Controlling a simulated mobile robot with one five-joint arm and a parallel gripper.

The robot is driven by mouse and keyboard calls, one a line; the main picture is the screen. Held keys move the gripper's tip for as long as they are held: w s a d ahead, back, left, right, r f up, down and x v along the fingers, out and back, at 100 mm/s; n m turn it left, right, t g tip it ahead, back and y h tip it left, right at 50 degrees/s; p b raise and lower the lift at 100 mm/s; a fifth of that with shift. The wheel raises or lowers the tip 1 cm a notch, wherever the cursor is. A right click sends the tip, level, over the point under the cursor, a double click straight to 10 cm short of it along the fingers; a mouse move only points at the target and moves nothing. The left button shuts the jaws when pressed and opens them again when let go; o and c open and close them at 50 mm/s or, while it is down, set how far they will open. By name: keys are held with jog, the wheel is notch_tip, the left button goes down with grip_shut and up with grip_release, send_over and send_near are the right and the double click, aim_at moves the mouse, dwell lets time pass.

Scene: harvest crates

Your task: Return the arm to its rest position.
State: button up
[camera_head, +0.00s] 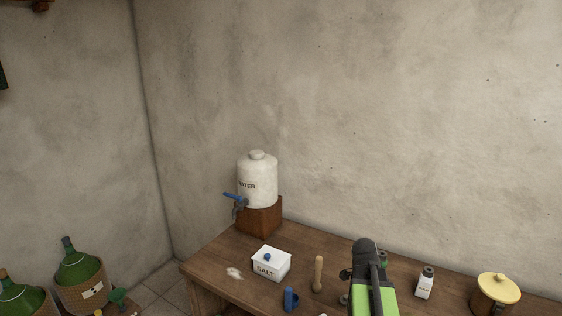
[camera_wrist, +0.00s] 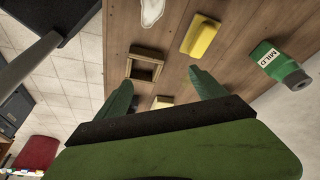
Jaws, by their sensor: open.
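My gripper (camera_wrist: 161,92) shows in the wrist view with its two green fingers spread wide apart. No object is held between them. Beyond the fingers lies the wooden table top, with a small open wooden box (camera_wrist: 145,65) and a small yellow piece (camera_wrist: 162,102) seen in the gap. In the head view, my black and green arm rises at the lower right in front of the table (camera_head: 222,262); its gripper cannot be made out there.
The wrist view shows a yellow block (camera_wrist: 200,37) and a green bottle (camera_wrist: 280,65). In the head view, a water dispenser (camera_head: 258,180), a salt box (camera_head: 271,263), a wooden pestle (camera_head: 318,274), a small labelled bottle (camera_head: 425,283) and a yellow-lidded pot (camera_head: 497,288) stand on the table.

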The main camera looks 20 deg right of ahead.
jog(key=w+a+n+y, duration=0.2)
jog(key=w+a+n, duration=0.2)
jog(key=a+n, duration=0.7)
jog(key=w+a+f+n+t+y, duration=0.1)
jog(key=w+a+n, duration=0.3)
jog(key=a+n, duration=0.7)
jog(key=a, duration=1.4)
jog(key=shift+a+f+y, duration=0.2)
jog(key=shift+y, duration=0.2)
